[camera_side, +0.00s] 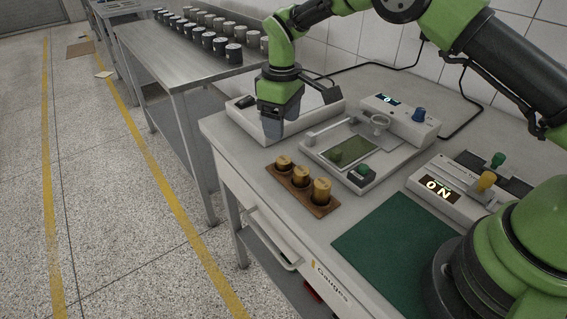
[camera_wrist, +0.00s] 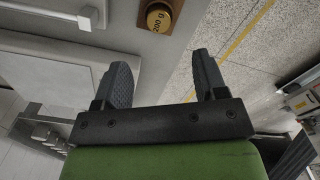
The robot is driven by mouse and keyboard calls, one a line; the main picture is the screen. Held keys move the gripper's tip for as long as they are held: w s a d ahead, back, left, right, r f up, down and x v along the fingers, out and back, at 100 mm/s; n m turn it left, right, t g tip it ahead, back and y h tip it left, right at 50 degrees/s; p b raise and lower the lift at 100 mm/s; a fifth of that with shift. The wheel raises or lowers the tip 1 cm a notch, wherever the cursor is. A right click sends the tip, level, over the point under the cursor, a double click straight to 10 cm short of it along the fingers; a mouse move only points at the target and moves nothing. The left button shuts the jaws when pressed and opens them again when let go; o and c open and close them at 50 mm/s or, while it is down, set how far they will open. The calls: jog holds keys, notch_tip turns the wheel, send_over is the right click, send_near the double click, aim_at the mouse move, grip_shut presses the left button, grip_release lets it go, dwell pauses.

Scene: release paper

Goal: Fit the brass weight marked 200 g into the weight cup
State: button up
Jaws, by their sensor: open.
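The brass weight marked 200 g (camera_wrist: 158,17) sits in the end of a wooden block, at the top of the wrist view. In the side view the block (camera_side: 325,210) holds three brass weights; their marks cannot be read there, but the end one nearest my gripper (camera_side: 284,161) appears to be the 200 g. My gripper (camera_side: 272,130) is open and empty, above the bench and left of the block. In the wrist view its fingers (camera_wrist: 163,62) are apart, with the weight beyond them.
The tester (camera_side: 312,152) with its green plate and arm lies behind the block. A green mat (camera_side: 385,248) and a lit display box (camera_side: 438,190) are to the right. The block is near the bench's front edge.

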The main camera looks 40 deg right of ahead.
aim_at(284, 160)
notch_tip(284, 160, down, 10)
jog(key=shift+s+d+r, duration=0.1)
jog(key=shift+s, duration=0.05)
dwell(0.3)
jog(key=c, duration=1.1)
